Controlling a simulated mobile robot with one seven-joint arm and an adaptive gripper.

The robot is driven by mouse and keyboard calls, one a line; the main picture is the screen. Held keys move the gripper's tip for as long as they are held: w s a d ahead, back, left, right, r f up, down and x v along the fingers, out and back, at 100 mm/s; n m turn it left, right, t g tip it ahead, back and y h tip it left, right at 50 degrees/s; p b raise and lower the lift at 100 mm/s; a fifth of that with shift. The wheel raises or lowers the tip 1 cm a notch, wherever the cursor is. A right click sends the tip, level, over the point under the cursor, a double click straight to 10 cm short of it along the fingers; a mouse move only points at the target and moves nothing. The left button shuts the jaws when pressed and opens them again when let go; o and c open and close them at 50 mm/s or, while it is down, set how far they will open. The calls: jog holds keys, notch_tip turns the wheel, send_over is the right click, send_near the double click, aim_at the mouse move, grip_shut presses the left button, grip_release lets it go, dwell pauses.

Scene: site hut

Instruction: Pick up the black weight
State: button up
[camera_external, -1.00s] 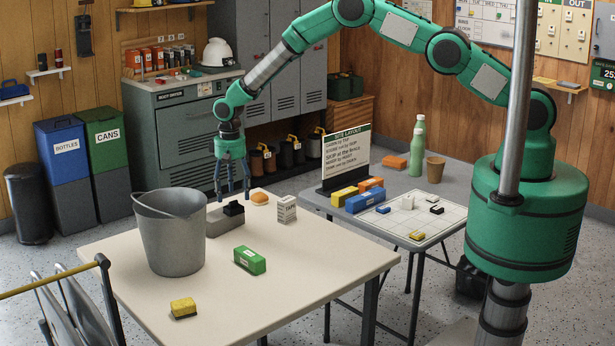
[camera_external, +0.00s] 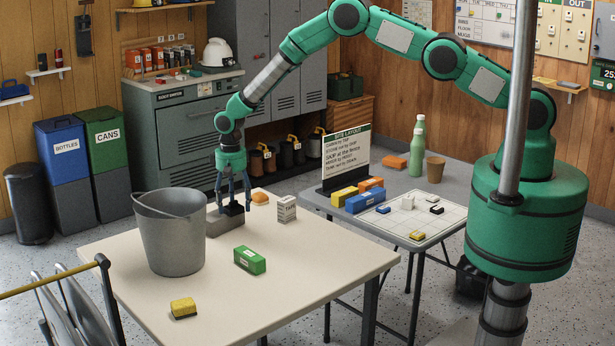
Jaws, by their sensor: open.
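The black weight (camera_external: 232,209) is a small dark block with a raised top, on or against a grey block (camera_external: 219,223) near the back edge of the cream table (camera_external: 300,255). My gripper (camera_external: 234,208) points straight down with its fingers spread, one at each side of the weight in this view. The fingertips are at about the height of the weight. I cannot tell whether a finger touches it. The fingers partly hide the weight.
A grey bucket (camera_external: 172,240) stands close left of the weight. An orange lump (camera_external: 260,199) and a white box (camera_external: 286,209) are close on the right. A green box (camera_external: 250,260) and yellow block (camera_external: 183,308) lie nearer the front. The table's front right is clear.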

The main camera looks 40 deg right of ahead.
aim_at(233, 201)
grip_shut()
jog(key=shift+r, duration=0.15)
jog(key=shift+r, duration=1.8)
jog(key=s+d, duration=0.3)
jog(key=s, duration=0.4)
jog(key=s+d+r, duration=0.1)
jog(key=s+d, duration=0.3)
jog(key=s, duration=0.3)
jog(key=shift+d, duration=0.3)
jog(key=shift+r, duration=0.1)
